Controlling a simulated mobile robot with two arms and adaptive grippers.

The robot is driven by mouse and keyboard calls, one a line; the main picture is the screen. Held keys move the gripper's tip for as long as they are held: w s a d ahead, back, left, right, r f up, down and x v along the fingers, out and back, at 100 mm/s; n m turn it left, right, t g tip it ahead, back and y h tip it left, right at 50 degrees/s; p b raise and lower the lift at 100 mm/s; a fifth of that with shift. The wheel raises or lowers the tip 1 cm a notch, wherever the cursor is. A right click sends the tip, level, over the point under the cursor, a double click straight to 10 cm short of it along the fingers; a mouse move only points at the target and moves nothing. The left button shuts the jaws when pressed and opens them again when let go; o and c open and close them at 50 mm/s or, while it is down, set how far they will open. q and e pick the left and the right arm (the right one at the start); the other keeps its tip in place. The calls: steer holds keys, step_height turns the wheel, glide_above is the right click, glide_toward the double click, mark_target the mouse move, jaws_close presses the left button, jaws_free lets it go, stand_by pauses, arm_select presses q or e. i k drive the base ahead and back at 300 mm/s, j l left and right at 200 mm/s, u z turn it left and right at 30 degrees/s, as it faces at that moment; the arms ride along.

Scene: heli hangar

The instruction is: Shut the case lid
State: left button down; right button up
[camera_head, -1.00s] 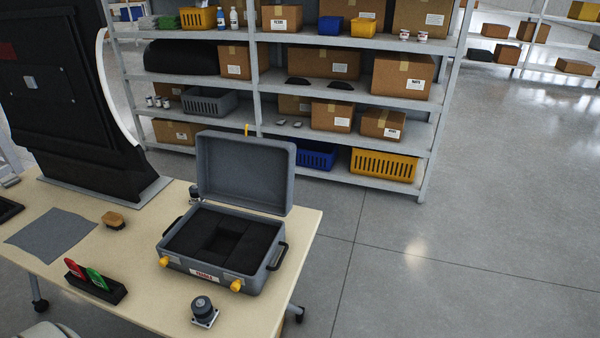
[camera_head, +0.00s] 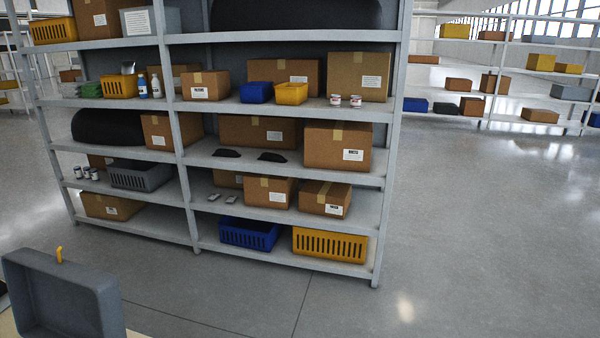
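The grey case lid (camera_head: 68,292) stands upright, open, at the lower left corner of the head view. A small yellow tab (camera_head: 60,254) shows at its top edge. The case body is cut off below the picture, so its inside and latches are hidden. Neither of my grippers is in view.
A sliver of the table top (camera_head: 8,326) shows at the lower left. A tall grey shelf rack (camera_head: 215,250) with cardboard boxes, a blue crate (camera_head: 250,234) and a yellow crate (camera_head: 329,244) stands behind the case. Open floor (camera_head: 470,240) lies to the right.

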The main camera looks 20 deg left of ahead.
mark_target(50, 295)
steer(key=i+u, duration=0.4)
steer(key=i+l+u, duration=0.1)
steer(key=i+u, duration=0.15)
steer(key=u, duration=0.2)
steer(key=i+l+u, duration=0.2)
steer(key=u, duration=0.2)
steer(key=i+l+u, duration=0.55)
steer(key=u, duration=0.3)
steer(key=i+l+u, duration=0.15)
steer(key=u, duration=0.3)
steer(key=l+u, duration=0.3)
steer(key=u, duration=0.15)
steer(key=i+l+u, duration=0.1)
steer(key=l+u, duration=0.2)
steer(key=u, duration=0.15)
steer(key=l+u, duration=0.7)
steer(key=l, duration=0.15)
steer(key=i, duration=0.05)
